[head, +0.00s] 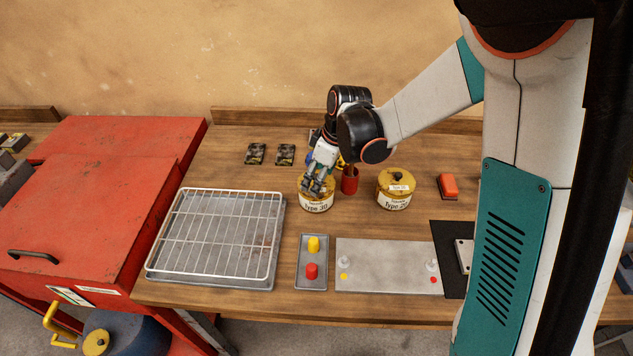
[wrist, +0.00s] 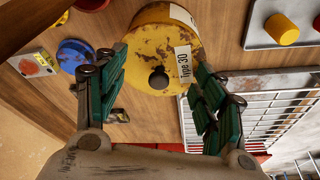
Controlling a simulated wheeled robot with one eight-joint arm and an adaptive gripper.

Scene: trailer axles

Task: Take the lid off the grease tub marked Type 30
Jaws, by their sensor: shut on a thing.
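The grease tub marked Type 30 (head: 317,204) stands upright on the bench, left of a red cup. Its worn yellow lid (wrist: 152,45) has a dark round knob (wrist: 158,78) and a white Type 30 label. The lid appears seated on the tub; any small gap is hidden. My gripper (head: 317,184) points down over this tub, and its green-padded fingers (wrist: 160,88) straddle the lid, shut on it. The exact contact is hard to see. A second yellow tub (head: 394,196) with its own knobbed lid stands to the right.
A wire rack on a tray (head: 215,235) lies left. A small tray (head: 313,250) with yellow and red pieces and a grey plate (head: 385,268) lie in front. The red cup (head: 350,180) stands close beside my gripper. An orange-red block (head: 448,186) lies right.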

